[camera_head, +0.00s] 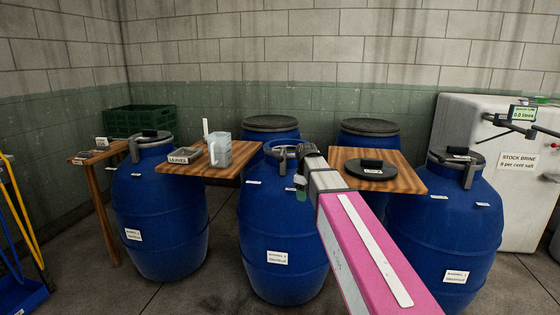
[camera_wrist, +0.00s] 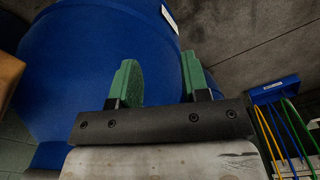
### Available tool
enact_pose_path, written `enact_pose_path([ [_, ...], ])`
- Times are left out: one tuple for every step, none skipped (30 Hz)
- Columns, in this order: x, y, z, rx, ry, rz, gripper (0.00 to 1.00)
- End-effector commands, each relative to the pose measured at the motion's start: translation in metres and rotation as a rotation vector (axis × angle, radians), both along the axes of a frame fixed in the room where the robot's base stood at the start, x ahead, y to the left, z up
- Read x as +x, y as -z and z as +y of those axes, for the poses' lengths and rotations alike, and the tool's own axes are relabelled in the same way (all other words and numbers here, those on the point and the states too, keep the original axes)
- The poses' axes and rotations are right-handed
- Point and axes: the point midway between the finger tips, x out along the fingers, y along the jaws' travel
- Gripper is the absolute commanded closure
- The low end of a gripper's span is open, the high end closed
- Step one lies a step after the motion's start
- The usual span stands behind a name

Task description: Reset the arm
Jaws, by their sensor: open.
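My arm, pink with a white stripe, reaches from the lower right toward the middle barrel in the head view. My gripper (camera_wrist: 160,85) shows in the wrist view with two green fingers set apart and nothing between them. A blue barrel surface (camera_wrist: 75,65) fills the view behind the fingers. In the head view the gripper end is near the top of the middle blue barrel (camera_head: 275,225), partly hidden by my arm. I cannot tell whether it touches the barrel.
Blue barrels stand left (camera_head: 160,215) and right (camera_head: 445,230). Wooden boards (camera_head: 225,170) (camera_head: 415,185) between them hold a jug (camera_head: 220,150), a tray (camera_head: 185,155) and a black lid (camera_head: 371,169). A white brine tank (camera_head: 510,190) is at right, a green crate (camera_head: 139,120) at back left.

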Motion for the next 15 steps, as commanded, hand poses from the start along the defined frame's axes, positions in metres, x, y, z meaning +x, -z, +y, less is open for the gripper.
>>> enact_pose_path([
  [-0.017,0.022,-0.009,-0.001,0.054,0.006,0.58],
  [-0.023,0.033,-0.013,0.0,0.089,0.004,0.58],
  [-0.031,0.047,-0.018,0.0,0.135,0.004,0.58],
  [-0.037,0.058,-0.022,-0.001,0.169,0.005,0.58],
  [-0.043,0.068,-0.026,0.0,0.204,0.004,0.58],
  [-0.052,0.082,-0.031,-0.001,0.251,0.005,0.58],
  [-0.059,0.091,-0.035,-0.001,0.285,0.003,0.58],
  [-0.066,0.101,-0.038,0.0,0.319,0.004,0.58],
  [-0.075,0.114,-0.043,0.0,0.366,0.003,0.58],
  [-0.082,0.123,-0.047,0.0,0.4,0.003,0.58],
  [-0.09,0.132,-0.05,0.0,0.435,0.002,0.58],
  [-0.1,0.143,-0.055,0.0,0.481,0.003,0.58],
  [-0.107,0.152,-0.058,0.0,0.516,0.002,0.58],
  [-0.115,0.16,-0.062,0.0,0.55,0.004,0.58],
  [-0.126,0.171,-0.066,0.0,0.596,0.002,0.58],
])
